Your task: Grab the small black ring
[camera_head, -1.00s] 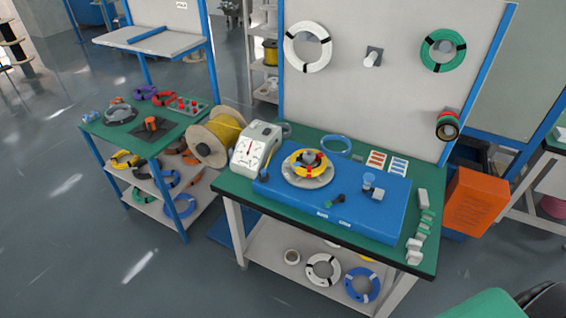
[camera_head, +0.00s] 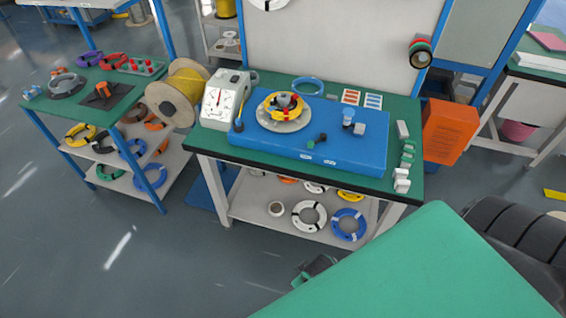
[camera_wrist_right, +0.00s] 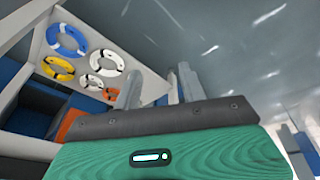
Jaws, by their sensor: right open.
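A stack of rings, with black at its front and red and green edges behind, hangs on the board at the upper right (camera_head: 420,54). I cannot tell whether one of them is the small black ring. My right arm enters at the lower right; a dark part of its gripper shows in front of the table (camera_head: 316,269), well below and left of the hanging rings. In the right wrist view the gripper's grey fingers (camera_wrist_right: 160,88) stand apart with nothing between them. My left gripper is not in view.
A green-topped table (camera_head: 215,143) carries a blue board (camera_head: 345,150) with a yellow coil on a turntable. Its lower shelf (camera_head: 260,205) holds several coils. An orange bin (camera_head: 449,130) stands at the right. A side table and a yellow cable spool (camera_head: 178,92) are at the left.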

